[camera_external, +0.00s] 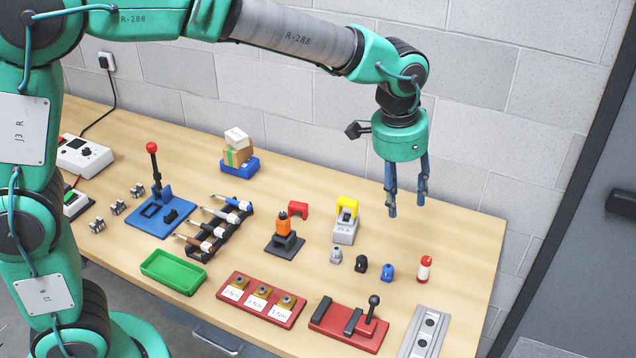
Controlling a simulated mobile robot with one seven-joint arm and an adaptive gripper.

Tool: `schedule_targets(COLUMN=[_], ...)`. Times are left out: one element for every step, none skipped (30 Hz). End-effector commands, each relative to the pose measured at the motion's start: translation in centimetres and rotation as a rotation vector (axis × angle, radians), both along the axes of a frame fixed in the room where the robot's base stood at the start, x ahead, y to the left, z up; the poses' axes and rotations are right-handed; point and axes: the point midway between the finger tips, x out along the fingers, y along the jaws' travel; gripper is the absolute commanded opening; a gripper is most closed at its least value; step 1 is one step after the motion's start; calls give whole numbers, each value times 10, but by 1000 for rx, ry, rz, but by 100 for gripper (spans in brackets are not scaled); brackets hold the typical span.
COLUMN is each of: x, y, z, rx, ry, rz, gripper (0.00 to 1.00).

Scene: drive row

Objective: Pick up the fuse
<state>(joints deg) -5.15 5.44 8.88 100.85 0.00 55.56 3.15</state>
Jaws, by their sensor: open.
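My gripper (407,208) is open and empty, pointing down above the right part of the table. Its two blue fingers are apart. Which object is the fuse is not certain. A small upright cylinder with a white body and red ends (424,268) stands on the table below and to the right of the gripper. A grey block with a yellow top and a label that seems to read 25 A (344,232) stands left of and below the fingers in the picture. Neither object is touched by the gripper.
Small grey (335,257), black (360,268) and blue (387,272) pieces stand in a row. An orange-topped device (283,237), a red bracket (298,209), a red lever base (340,325) and a grey plate (426,332) are nearby. The table's right end is clear.

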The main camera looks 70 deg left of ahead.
Motion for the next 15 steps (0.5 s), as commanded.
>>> schedule_targets(x=[12,19,27,34,40,48,54,60,68,74,79,87,92,97,104], y=[4,5,8,10,12,14,16,18,21,23,24,27,29,31,33], z=[-13,-19,-27,-33,-40,-49,-56,-63,-73,-80,-87,-97,-105,-113,-123], rx=[-1,-1,-2,-3,-3,-4,-4,-5,-6,-6,-7,-8,-8,-9,-10], ry=[14,20,29,35,42,51,58,64,73,79,85,94,99,106,114], rz=[2,2,3,4,5,6,6,7,8,8,9,10,10,11,12], gripper=[45,45,45,45,45,45,45,45,45,45,45,45,45,45,45])
